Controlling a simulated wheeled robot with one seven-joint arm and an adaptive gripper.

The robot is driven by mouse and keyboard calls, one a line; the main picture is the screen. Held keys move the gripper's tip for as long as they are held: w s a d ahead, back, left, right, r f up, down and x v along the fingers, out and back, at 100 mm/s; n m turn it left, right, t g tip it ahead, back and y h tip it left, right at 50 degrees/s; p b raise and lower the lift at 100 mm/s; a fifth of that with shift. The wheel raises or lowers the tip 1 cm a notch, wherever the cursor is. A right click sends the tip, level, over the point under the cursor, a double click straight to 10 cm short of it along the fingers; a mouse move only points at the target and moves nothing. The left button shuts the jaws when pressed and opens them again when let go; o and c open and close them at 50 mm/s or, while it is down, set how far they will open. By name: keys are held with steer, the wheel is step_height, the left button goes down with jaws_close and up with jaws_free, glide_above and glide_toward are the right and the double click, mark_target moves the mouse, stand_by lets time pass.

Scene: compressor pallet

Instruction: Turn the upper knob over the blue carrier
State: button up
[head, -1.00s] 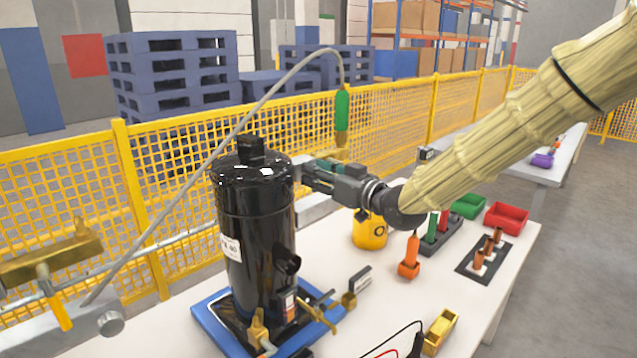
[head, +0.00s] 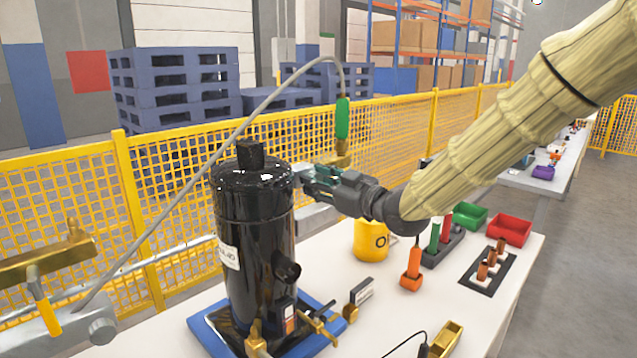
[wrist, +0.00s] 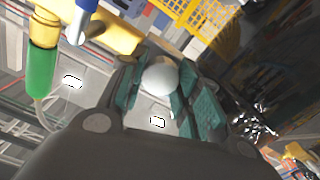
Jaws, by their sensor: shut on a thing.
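A black compressor (head: 252,215) stands upright on the blue carrier (head: 206,334) on the white table. My gripper (head: 306,177) reaches in from the right, beside the top of the compressor. In the wrist view a pale grey, rounded knob (wrist: 160,77) sits between the teal finger pads of my gripper (wrist: 157,92), which are shut on it. In the head view the fingers mostly hide the knob. Lower brass fittings (head: 318,325) stand near the compressor's foot, above the carrier.
A grey hose with a green grip (head: 343,118) hangs behind my gripper. A yellow container (head: 371,240), an orange holder (head: 411,272), a green bin (head: 469,215) and a red bin (head: 509,229) stand on the table. A yellow mesh fence (head: 70,220) runs behind.

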steer(key=o, duration=1)
steer(key=shift+s+d, duration=0.1)
steer(key=v, duration=1.1)
steer(key=shift+s+d, duration=0.25)
steer(key=shift+d, duration=0.05)
steer(key=shift+a, duration=0.1)
